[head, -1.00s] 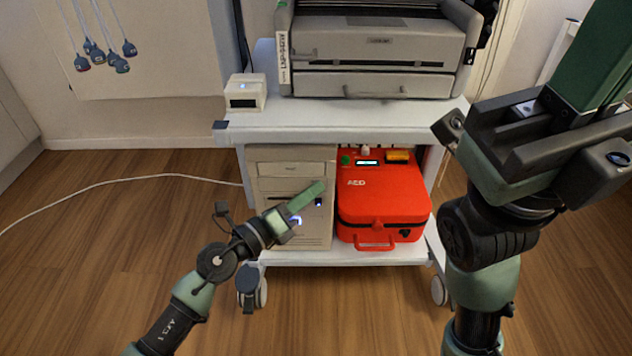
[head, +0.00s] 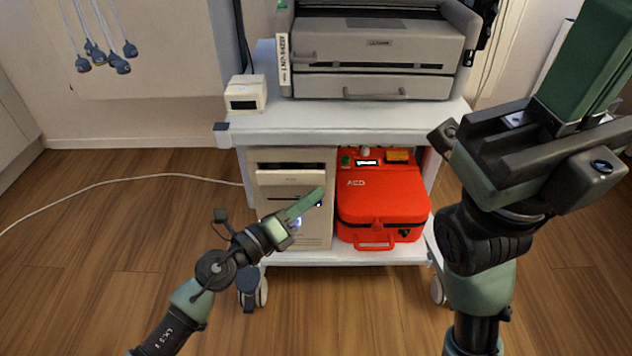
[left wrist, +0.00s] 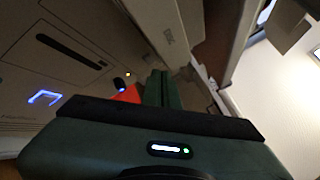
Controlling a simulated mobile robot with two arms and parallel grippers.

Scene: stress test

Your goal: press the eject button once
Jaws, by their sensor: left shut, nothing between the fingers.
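A beige computer tower (head: 315,238) stands on the cart's lower shelf. I cannot tell whether this is the eject button. My left gripper (head: 320,191) is shut and empty, its green fingertips just in front of the tower beside that button. Contact cannot be made out.
A red AED case (head: 385,200) stands right of the tower. A grey printer (head: 375,50) and a small white box (head: 245,94) are on the cart's top shelf (head: 340,122). A white cable (head: 120,180) lies on the open wood floor at left.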

